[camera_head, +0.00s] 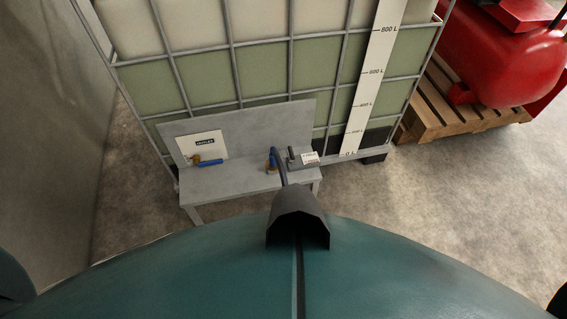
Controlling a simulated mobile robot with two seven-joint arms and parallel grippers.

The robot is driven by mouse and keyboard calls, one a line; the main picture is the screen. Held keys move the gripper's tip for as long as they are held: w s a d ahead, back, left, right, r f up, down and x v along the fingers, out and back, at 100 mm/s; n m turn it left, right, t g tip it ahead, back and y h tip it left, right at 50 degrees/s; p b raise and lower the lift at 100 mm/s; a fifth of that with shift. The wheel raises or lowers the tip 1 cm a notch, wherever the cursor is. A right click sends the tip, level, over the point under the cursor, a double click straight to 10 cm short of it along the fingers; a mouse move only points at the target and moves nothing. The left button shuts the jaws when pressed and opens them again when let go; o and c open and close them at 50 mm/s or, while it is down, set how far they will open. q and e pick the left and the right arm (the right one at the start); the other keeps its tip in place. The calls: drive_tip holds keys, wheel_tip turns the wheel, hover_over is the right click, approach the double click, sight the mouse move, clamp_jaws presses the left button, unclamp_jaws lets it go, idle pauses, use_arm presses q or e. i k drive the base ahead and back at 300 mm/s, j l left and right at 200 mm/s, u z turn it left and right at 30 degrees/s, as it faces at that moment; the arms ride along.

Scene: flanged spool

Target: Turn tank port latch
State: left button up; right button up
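A large caged tank (262,72) with pale green liquid stands at the back, with a white litre scale (372,80) on its front. A grey metal bench (235,180) with a backboard stands before it. On its left is a brass valve with a blue lever (209,162) lying level, in front of a white placard. Near its right end are a brass fitting with a blue part (271,160) and a small dark grey fitting (293,157) beside a white label. I cannot tell which part is the port latch. Neither gripper is in view.
A red machine (515,65) sits on a wooden pallet (455,112) at the right. A grey wall (50,120) stands at the left. Concrete floor (430,210) is clear at the right. My teal body fills the bottom.

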sight(291, 156)
drive_tip(key=i+l+u, duration=0.15)
drive_tip(key=u, duration=0.45)
drive_tip(key=i+l+u, duration=0.1)
drive_tip(key=i+u, duration=0.25)
drive_tip(key=i, duration=0.2)
